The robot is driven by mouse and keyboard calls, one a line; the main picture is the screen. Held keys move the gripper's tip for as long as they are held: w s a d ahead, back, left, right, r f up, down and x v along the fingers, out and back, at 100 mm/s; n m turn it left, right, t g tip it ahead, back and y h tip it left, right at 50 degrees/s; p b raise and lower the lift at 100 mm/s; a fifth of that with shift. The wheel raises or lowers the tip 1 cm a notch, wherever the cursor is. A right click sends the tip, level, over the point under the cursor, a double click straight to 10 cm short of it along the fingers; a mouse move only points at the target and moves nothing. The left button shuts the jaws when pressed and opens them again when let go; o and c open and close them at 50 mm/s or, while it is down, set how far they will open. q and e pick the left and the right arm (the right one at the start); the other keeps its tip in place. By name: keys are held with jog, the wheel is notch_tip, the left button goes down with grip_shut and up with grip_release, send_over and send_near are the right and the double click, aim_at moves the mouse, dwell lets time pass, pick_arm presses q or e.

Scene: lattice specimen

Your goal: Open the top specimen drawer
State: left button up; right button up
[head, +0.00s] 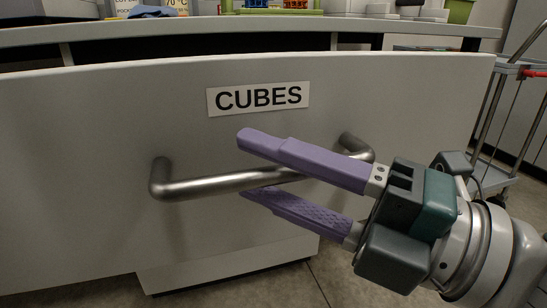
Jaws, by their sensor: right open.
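The drawer front (90,130) is a broad pale grey panel with a white "CUBES" label (258,98). A metal bar handle (205,186) runs across it, rising slightly to the right. My right gripper (247,166) comes in from the right with its two purple fingers apart. One finger lies above the bar and the other below it, with the bar passing between them. The upper finger hides part of the bar's right half. I cannot tell whether either finger touches the bar. A dark gap shows above the drawer front's top edge. My left gripper is not in view.
A counter (220,31) runs above and behind the drawer front, with a blue cloth (150,11), a green tray (272,11) and white dishes on it. A trolley (500,95) with a red handle stands at the right. Tiled floor shows at the bottom.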

jog(key=p+v, duration=0.1)
jog(key=v, duration=0.9)
